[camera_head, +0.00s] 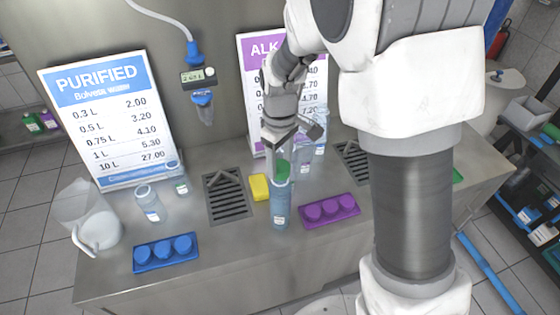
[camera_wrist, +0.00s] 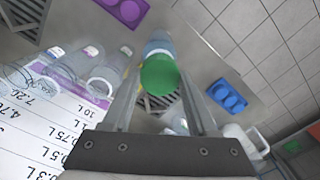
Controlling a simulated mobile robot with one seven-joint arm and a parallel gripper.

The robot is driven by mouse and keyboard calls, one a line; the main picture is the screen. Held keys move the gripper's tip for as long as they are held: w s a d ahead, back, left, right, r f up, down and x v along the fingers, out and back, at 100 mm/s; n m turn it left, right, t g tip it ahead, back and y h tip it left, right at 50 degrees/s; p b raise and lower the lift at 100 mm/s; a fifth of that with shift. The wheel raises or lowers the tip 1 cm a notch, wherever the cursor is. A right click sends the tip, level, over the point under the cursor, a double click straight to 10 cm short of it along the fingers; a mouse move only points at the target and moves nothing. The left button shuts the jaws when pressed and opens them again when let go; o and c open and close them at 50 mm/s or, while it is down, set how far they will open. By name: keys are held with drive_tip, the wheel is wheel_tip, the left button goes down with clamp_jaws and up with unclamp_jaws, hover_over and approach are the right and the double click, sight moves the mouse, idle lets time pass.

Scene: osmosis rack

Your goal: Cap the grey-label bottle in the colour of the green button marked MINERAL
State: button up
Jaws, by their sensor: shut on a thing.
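My gripper (camera_wrist: 160,74) is shut on a green cap (camera_wrist: 160,75), held between its two fingers. In the head view the green cap (camera_head: 282,169) is at the top of a clear bluish bottle (camera_head: 281,207) with a pale label, which stands upright on the counter. The label's exact colour is hard to tell. The bottle also shows behind the cap in the wrist view (camera_wrist: 159,46). I cannot tell whether the cap is seated on the neck or just above it. No button marked MINERAL is seen.
Close by are a yellow sponge (camera_head: 259,187), a purple cap tray (camera_head: 330,208) and a drain grate (camera_head: 227,196). A blue cap tray (camera_head: 166,252), a jug (camera_head: 92,218) and an open bottle (camera_head: 148,204) stand left. More clear bottles (camera_head: 304,160) stand behind. My arm hides the right side.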

drive_tip(key=shift+f+b, duration=0.3)
idle(0.4)
drive_tip(key=shift+f+b, duration=0.3)
drive_tip(key=shift+f, duration=0.05)
drive_tip(key=o, duration=0.7)
drive_tip(key=c, duration=0.7)
drive_tip(key=shift+c, duration=0.2)
drive_tip(key=shift+s+f+b, duration=0.1)
drive_tip(key=shift+f+b, duration=0.2)
drive_tip(key=shift+f, duration=0.15)
drive_tip(key=shift+r, duration=0.1)
